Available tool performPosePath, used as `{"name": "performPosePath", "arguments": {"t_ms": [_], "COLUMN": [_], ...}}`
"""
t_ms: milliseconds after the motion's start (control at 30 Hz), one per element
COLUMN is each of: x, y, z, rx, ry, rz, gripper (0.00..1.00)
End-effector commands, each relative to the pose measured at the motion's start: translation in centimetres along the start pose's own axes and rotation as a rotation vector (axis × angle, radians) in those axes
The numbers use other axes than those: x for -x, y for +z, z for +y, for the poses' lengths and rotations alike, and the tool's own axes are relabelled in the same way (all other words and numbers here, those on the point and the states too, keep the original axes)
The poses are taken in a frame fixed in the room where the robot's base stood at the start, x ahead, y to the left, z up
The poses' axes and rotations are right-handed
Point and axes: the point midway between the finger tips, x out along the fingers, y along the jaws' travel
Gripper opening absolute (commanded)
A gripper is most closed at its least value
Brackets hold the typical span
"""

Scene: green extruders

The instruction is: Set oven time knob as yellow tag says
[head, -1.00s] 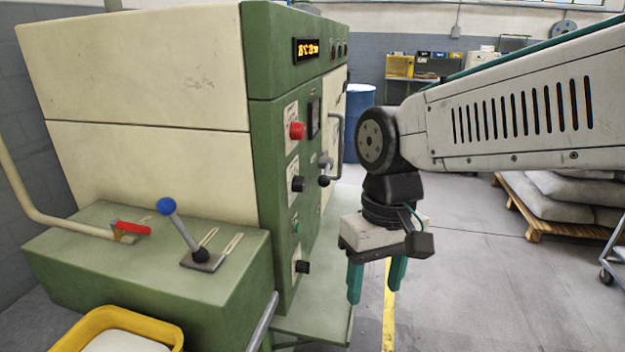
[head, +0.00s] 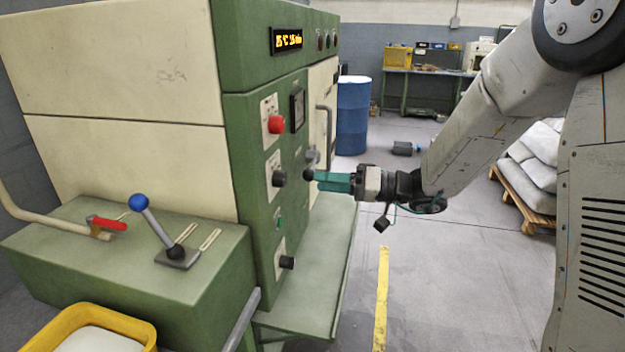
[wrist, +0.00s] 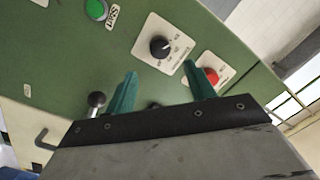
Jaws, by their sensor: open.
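The green and cream oven (head: 240,160) fills the left of the head view. Its front panel carries a red knob (head: 276,124), a black knob (head: 279,178) on a white plate, and a lower black knob (head: 287,262). The labels are too small to tell which sets the time. My gripper (head: 320,181) is open and empty, its teal fingers pointing left at the panel, apart from the middle knob. The wrist view shows a black dial knob (wrist: 160,47) just beyond the fingertips and the red knob (wrist: 211,76) to its right. No yellow tag is recognisable.
A ball-ended lever (head: 308,174) sticks out close to my fingertips. A green shelf (head: 310,285) juts out below. A blue-knobbed lever (head: 139,202) and yellow bin (head: 147,331) are at left.

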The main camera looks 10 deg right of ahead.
Motion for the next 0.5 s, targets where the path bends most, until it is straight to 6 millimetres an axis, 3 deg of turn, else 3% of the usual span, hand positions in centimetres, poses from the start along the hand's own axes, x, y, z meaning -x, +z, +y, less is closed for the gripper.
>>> {"name": "performPosePath", "arguments": {"t_ms": [167, 500], "x": [-0.7, -6.2], "y": [0.1, 0.4], "z": [-0.1, -0.3], "rx": [0.07, 0.068], "ry": [-0.004, -0.009], "rz": [-0.003, -0.01], "gripper": [0.54, 0.54]}}
